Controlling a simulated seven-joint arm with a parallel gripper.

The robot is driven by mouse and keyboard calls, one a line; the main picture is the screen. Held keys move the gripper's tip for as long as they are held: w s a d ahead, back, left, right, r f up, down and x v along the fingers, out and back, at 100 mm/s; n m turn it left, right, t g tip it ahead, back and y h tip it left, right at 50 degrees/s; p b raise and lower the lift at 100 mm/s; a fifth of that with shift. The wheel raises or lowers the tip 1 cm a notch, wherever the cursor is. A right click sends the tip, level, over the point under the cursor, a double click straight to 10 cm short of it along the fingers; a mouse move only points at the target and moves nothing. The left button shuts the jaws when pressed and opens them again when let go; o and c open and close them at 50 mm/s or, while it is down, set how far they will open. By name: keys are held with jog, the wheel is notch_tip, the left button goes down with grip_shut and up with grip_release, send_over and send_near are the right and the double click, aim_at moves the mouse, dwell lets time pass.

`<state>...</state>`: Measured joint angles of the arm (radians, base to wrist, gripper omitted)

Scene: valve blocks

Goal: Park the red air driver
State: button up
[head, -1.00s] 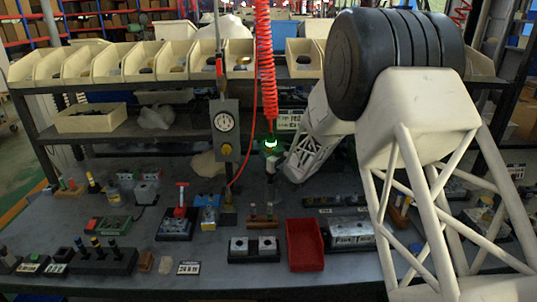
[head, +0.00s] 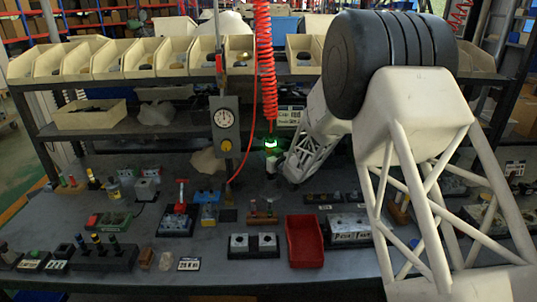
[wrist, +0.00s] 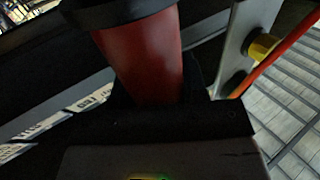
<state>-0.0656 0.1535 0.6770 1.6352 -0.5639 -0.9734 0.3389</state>
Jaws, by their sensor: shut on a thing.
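The red air driver shows in the wrist view as a red cylinder (wrist: 145,55) with a dark collar at the top, running down between the dark jaws of my gripper (wrist: 180,125). My gripper is shut on it. In the head view my gripper (head: 272,165) is above the middle of the bench, below the red coiled hose (head: 265,70), beside a glowing green light (head: 271,143). The driver's lower end is hidden, and its body is too small to make out in the head view.
A grey gauge panel (head: 225,128) with a yellow knob stands just left of my gripper; a thin red hose runs between them. Several blocks and fixtures cover the bench, with a red tray (head: 305,242) in front. Beige bins (head: 160,58) line the shelf behind.

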jog(key=shift+f, duration=1.1)
dwell(0.6)
jog(key=o, duration=1.3)
jog(key=shift+c, duration=0.2)
jog(key=shift+f, duration=0.1)
jog(key=shift+s, duration=0.15)
jog(key=v, duration=0.7)
jog(key=shift+s+d, duration=0.2)
